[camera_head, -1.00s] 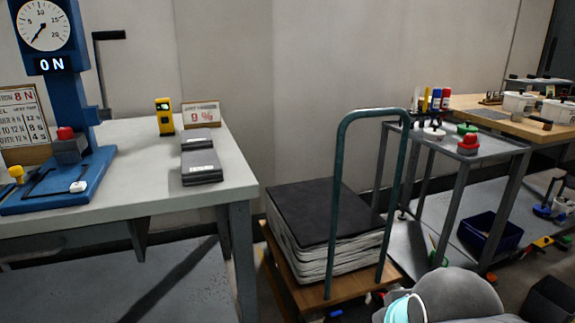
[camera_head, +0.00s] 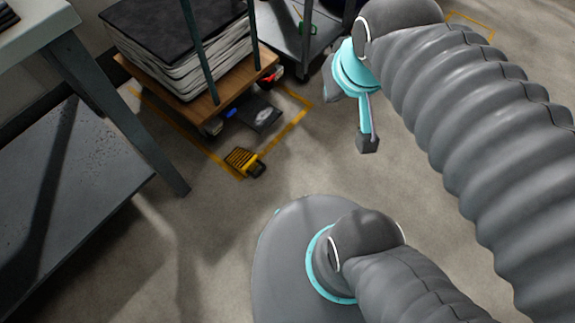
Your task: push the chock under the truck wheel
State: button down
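The chock (camera_head: 245,162), yellow and black, lies on the floor at the corner of a yellow floor marking. The truck (camera_head: 205,106) is a wooden platform with a dark green handle, carrying a stack of grey sheets. A truck wheel (camera_head: 214,126) shows partly under the near corner of the platform, in shadow. The chock is a short way in front of that wheel, apart from it. My gripper (camera_head: 367,143) hangs to the right of the chock and truck, pointing down, clear of both. Its fingers overlap from this side, so their opening is hidden.
A dark flat object (camera_head: 258,115) and a small blue item (camera_head: 232,112) lie under the platform's edge, near a red item (camera_head: 271,74). A grey bench (camera_head: 70,200) with a leg stands at left. The floor between chock and gripper is clear.

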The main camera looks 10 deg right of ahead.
aim_at(246, 163)
jog(key=z, duration=0.8)
jog(key=k, duration=0.95)
jog(key=u, duration=0.9)
jog(key=i, duration=0.5)
jog(key=z, duration=0.05)
